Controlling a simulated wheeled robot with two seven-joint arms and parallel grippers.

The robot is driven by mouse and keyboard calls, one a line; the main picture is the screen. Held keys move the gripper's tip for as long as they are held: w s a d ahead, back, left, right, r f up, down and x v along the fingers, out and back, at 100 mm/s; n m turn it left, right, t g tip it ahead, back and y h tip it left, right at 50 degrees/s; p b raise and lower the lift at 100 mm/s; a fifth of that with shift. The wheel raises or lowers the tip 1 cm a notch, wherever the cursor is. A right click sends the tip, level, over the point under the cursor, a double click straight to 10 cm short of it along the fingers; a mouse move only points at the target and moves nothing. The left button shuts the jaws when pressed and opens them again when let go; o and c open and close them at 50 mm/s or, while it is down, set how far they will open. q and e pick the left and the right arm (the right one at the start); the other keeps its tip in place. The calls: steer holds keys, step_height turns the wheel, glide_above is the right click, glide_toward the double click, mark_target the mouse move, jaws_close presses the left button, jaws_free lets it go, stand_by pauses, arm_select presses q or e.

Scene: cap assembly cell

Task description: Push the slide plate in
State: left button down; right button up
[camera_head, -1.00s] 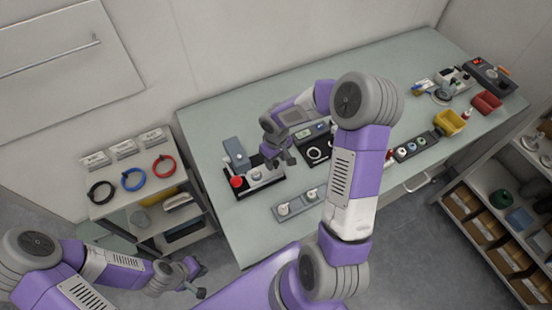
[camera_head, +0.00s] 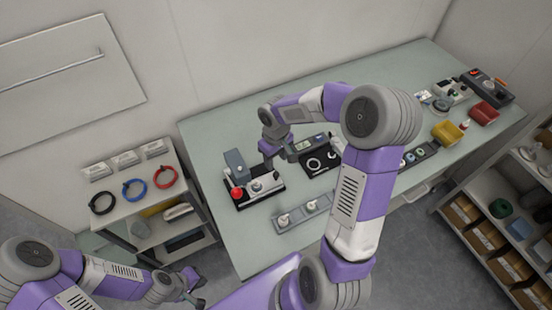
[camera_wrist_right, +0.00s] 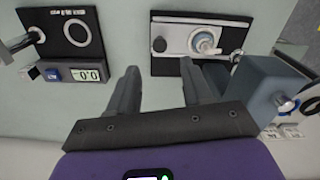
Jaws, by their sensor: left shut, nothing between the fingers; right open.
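The slide plate (camera_head: 265,185) is a light metal plate on the black base of the press station, with a round pale part on top. My left gripper (camera_head: 195,285) is shut and empty, low at the left, away from the table.
The station's grey column (camera_head: 235,161) and red button (camera_head: 237,192) stand at its left. A black device with a display (camera_head: 318,158) is to the right. A grey tray (camera_head: 287,219) lies in front. A shelf with cable coils (camera_head: 133,188) stands left of the table.

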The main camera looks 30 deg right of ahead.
steer(key=shift+d, duration=0.2)
steer(key=shift+c, duration=1.1)
steer(key=d+m, duration=0.2)
steer(key=m, duration=0.1)
steer(key=d+m+y, duration=0.1)
steer(key=d+m, duration=0.1)
steer(key=m, duration=0.1)
steer(key=d+m+g+y+p, duration=0.1)
steer(key=d+m, duration=0.1)
steer(key=m, duration=0.1)
steer(key=shift+w+r, duration=0.35)
steer(key=shift+r, duration=0.05)
jaws_close()
steer(key=d+r+m+y, duration=0.1)
steer(key=d+m+y, duration=0.1)
steer(key=d+m, duration=0.5)
steer(key=a+f, duration=0.2)
steer(key=f, duration=0.1)
steer(key=a+f+m, duration=0.1)
steer(key=a+f, duration=0.1)
steer(key=f, duration=0.1)
steer(key=a+f+m, duration=0.1)
steer(key=a+f, duration=0.1)
steer(key=f, duration=0.1)
steer(key=shift+f, duration=0.1)
steer(key=a, duration=0.3)
steer(key=shift+s+a+r+t, duration=0.2)
steer(key=shift+r+t, duration=0.05)
steer(key=shift+t, duration=0.05)
steer(key=shift+a, duration=0.25)
